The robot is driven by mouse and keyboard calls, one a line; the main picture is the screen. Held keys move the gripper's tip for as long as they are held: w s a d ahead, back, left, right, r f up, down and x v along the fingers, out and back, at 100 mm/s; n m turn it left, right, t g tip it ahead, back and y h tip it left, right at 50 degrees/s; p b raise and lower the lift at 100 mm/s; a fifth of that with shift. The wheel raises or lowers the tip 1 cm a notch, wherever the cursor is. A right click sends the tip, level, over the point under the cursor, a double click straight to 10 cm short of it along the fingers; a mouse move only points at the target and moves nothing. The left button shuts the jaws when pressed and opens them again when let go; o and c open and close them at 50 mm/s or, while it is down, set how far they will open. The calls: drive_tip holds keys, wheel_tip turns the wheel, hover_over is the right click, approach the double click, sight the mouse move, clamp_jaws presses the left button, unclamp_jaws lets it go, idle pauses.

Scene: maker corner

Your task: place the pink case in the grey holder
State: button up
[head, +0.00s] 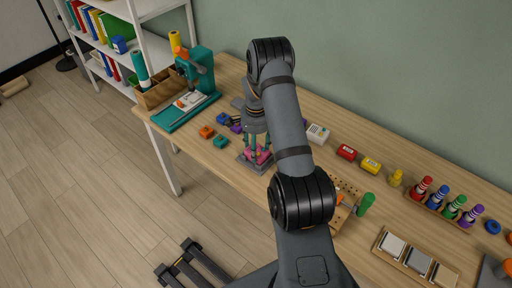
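The pink case (264,156) is at the grey holder (244,161), low over it or in it; I cannot tell whether it is seated. My gripper (257,149) points down at the pink case, with its fingers on either side of the case's upper part. The fingers stand a little apart, but the view is too small to show whether they press on the case. My arm hides the area just to the right of the case and part of the holder.
Orange (206,131) and teal (220,142) pieces lie left of the holder, with blue and purple ones behind. A teal press (199,72) stands at the table's left end. A perforated wooden block (345,200) and a green cylinder (366,203) are to the right.

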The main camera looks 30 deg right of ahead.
drive_tip(key=shift+f, duration=0.2)
drive_tip(key=o, duration=1.1)
drive_tip(key=shift+o, duration=0.5)
drive_tip(key=shift+r, duration=0.1)
drive_tip(key=shift+r, duration=0.25)
drive_tip(key=shift+w+r, duration=0.1)
drive_tip(key=shift+r, duration=0.25)
wheel_tip(320, 180, up, 11)
drive_tip(key=b, duration=0.1)
drive_tip(key=shift+o, duration=0.5)
drive_tip(key=shift+a+r, duration=0.1)
